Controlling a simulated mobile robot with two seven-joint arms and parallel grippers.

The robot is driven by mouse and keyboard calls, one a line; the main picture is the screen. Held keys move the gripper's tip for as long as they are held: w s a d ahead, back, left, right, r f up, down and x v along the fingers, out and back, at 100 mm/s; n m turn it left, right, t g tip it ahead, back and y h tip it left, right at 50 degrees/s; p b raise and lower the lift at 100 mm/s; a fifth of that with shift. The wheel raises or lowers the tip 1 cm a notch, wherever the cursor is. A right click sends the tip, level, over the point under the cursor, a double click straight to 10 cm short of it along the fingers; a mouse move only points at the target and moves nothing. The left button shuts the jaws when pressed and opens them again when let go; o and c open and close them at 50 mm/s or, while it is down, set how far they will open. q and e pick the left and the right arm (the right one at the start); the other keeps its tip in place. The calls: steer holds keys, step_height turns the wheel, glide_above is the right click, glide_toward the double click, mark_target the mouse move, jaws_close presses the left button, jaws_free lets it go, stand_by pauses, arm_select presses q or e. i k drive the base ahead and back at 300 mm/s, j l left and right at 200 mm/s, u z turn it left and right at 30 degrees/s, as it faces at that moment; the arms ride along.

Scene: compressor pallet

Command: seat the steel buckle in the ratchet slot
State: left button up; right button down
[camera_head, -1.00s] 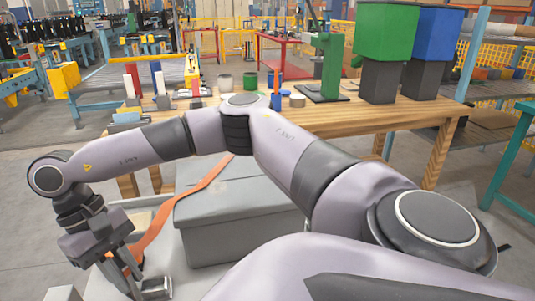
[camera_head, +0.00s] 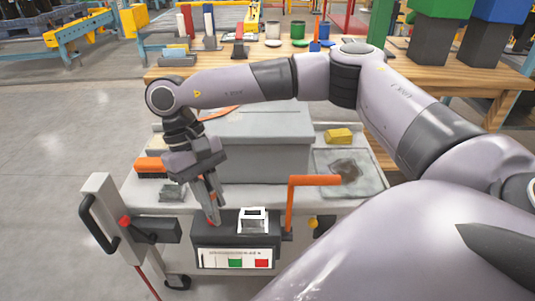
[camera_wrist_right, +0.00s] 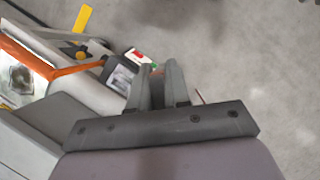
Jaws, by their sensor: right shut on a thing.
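My right gripper (camera_head: 213,212) points down just left of the black ratchet box (camera_head: 236,228). Its fingers are closed on a small piece that they mostly hide; I take it to be the steel buckle, with a bit of orange-red showing between the fingers. In the right wrist view the fingertips (camera_wrist_right: 158,78) have a small reddish-brown bit between them, with the ratchet box (camera_wrist_right: 118,74) close on the left. A bright metal frame (camera_head: 252,219) stands on top of the box, apart from the fingers to their right. My left gripper is not in view.
An orange crank handle (camera_head: 312,181) rises at the box's right. Behind are a grey case (camera_head: 265,140), a yellow block (camera_head: 339,136) and an orange-topped brush (camera_head: 151,165). A grey upright with a black handle (camera_head: 100,222) stands left. Open floor lies left.

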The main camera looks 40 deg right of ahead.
mark_target(247, 240)
steer(key=z, duration=1.05)
steer(key=j+z, duration=0.5)
steer(key=j, duration=0.5)
steer(key=i+j, duration=0.1)
steer(key=i, duration=0.4)
